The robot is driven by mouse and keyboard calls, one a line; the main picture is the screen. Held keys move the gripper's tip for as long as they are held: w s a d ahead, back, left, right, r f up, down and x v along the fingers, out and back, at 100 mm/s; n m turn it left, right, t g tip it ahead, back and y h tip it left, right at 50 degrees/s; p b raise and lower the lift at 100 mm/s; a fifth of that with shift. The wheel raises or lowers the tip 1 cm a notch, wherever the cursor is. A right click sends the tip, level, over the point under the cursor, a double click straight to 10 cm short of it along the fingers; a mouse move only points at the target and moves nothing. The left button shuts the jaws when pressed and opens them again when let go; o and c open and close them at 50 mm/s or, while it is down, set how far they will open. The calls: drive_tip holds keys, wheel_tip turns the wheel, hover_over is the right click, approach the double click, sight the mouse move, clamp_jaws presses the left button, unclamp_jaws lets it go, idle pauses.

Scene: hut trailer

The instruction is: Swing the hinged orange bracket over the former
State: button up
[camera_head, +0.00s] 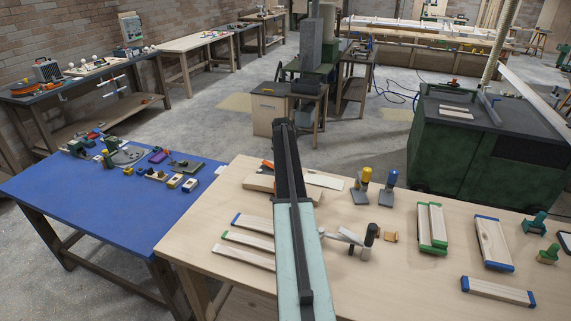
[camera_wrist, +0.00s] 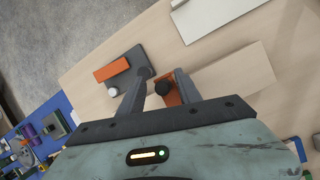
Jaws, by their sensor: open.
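In the wrist view, my gripper (camera_wrist: 163,78) is open, with its two grey fingers spread. An orange piece (camera_wrist: 173,92) with a black knob (camera_wrist: 164,88) shows between and beyond the fingers; whether it is touched I cannot tell. It meets a pale wooden block (camera_wrist: 240,80), which looks like the former. A second orange bar (camera_wrist: 111,69) lies on a dark grey plate (camera_wrist: 128,80) to the left, beside a round light knob. Which orange part is the hinged bracket is unclear. In the head view, some orange (camera_head: 267,165) shows beside my arm, which hides the fingertips.
The wooden bench (camera_head: 400,270) also holds blue-ended and green-ended boards, clamps with yellow and blue tops (camera_head: 367,175), and a black-handled tool (camera_head: 371,235). A blue table (camera_head: 85,195) with small parts stands to the left. A dark green cabinet (camera_head: 465,165) stands behind right.

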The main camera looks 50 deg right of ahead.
drive_tip(key=p+v, duration=0.7)
drive_tip(key=v, duration=0.1)
drive_tip(key=shift+f, duration=0.1)
